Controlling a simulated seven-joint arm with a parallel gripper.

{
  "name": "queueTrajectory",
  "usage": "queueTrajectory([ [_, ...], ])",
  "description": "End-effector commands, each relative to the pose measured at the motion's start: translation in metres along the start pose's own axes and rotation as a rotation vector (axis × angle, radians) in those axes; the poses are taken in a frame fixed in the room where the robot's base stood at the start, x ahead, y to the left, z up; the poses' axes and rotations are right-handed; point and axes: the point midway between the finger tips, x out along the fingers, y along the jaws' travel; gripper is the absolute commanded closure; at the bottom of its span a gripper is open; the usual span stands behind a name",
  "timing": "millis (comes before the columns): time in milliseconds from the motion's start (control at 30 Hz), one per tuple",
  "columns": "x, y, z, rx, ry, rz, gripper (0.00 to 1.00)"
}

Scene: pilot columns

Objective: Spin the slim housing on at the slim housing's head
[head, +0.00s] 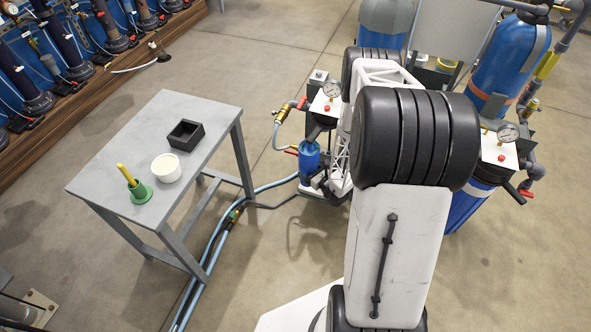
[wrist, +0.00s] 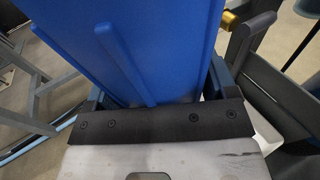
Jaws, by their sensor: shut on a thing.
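The slim housing (head: 309,158) is a blue ribbed cylinder. It stands roughly upright just below the slim housing's head (head: 317,121), a dark block under a white plate with a gauge. I cannot tell whether its rim touches the head or its thread has caught. My gripper (head: 319,181) is shut on the housing's lower part, mostly hidden behind my arm. In the wrist view the housing (wrist: 150,50) fills the upper middle with its ribs showing, between my gripper's fingers (wrist: 155,92); its rim is out of view.
A grey table (head: 115,150) at left holds a black open box (head: 186,135), a white bowl (head: 166,168) and a green holder (head: 140,192) with a yellow stick. Red-handled valves flank the head. A larger blue housing (head: 466,207) hangs at right. Blue hoses (head: 213,243) cross the floor.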

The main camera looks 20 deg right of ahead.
Motion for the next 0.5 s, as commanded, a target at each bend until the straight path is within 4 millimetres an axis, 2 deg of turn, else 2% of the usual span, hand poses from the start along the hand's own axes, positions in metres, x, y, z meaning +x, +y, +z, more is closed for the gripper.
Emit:
queueTrajectory([
  [100, -0.012, -0.02, -0.009, 0.0, -0.001, -0.016, 0.8],
  [300, -0.025, -0.046, -0.02, 0.001, -0.001, -0.034, 0.8],
  [500, -0.022, -0.077, -0.016, 0.001, -0.003, -0.05, 0.8],
])
